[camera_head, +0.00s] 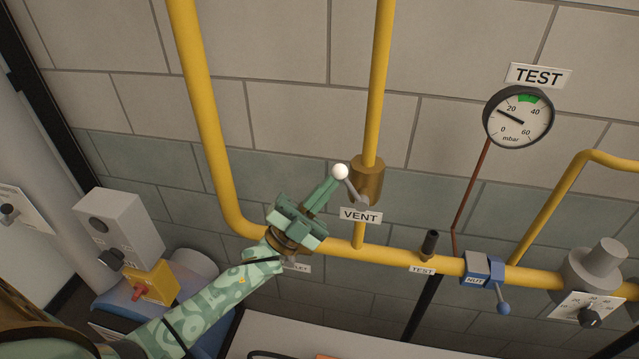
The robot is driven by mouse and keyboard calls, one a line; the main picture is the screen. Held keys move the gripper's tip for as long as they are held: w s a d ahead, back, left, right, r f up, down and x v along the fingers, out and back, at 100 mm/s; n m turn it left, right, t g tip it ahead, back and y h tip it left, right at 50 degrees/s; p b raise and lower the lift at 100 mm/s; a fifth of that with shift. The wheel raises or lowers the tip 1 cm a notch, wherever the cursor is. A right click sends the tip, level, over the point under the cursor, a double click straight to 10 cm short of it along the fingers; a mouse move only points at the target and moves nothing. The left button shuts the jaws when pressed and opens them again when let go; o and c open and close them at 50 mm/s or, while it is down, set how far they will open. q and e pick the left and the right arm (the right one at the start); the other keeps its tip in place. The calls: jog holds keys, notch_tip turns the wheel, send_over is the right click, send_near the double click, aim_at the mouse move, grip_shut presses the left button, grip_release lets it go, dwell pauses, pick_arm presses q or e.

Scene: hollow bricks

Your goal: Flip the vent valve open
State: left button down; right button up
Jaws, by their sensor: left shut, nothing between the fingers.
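The vent valve (369,177) is a brass body on the vertical yellow pipe, above the white VENT label (361,215). Its short grey lever (355,193) slants up and left from the body to a white ball knob (340,172). My left gripper (334,182) is shut and empty. Its fingertips are right at the knob's lower left side; I cannot tell whether they touch it. My right gripper is not in view.
A yellow pipe (400,259) runs across below the valve. On it are a dark TEST port (430,243) and a blue NUT valve (484,268). A round TEST gauge (518,117) hangs at the upper right. A grey box (120,229) stands left.

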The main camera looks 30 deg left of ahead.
aim_at(343, 180)
pick_arm(q)
jog(key=r+m+g+p, duration=0.1)
jog(key=m+g, duration=0.1)
jog(key=d+r+m+g+h+p, duration=0.1)
jog(key=p, duration=0.1)
jog(key=shift+w+r+m+g, duration=0.1)
jog(key=shift+r+m+g, duration=0.05)
jog(key=shift+m+g, duration=0.25)
jog(key=shift+w+d+r+m+g+y+p, duration=0.15)
jog(key=shift+d+r+m+g+p, duration=0.1)
jog(key=shift+d+m+g+p, duration=0.4)
jog(key=shift+w+d+r+m+g+y+p, duration=0.2)
jog(key=shift+d+m+g+p, duration=0.25)
jog(key=shift+p, duration=0.4)
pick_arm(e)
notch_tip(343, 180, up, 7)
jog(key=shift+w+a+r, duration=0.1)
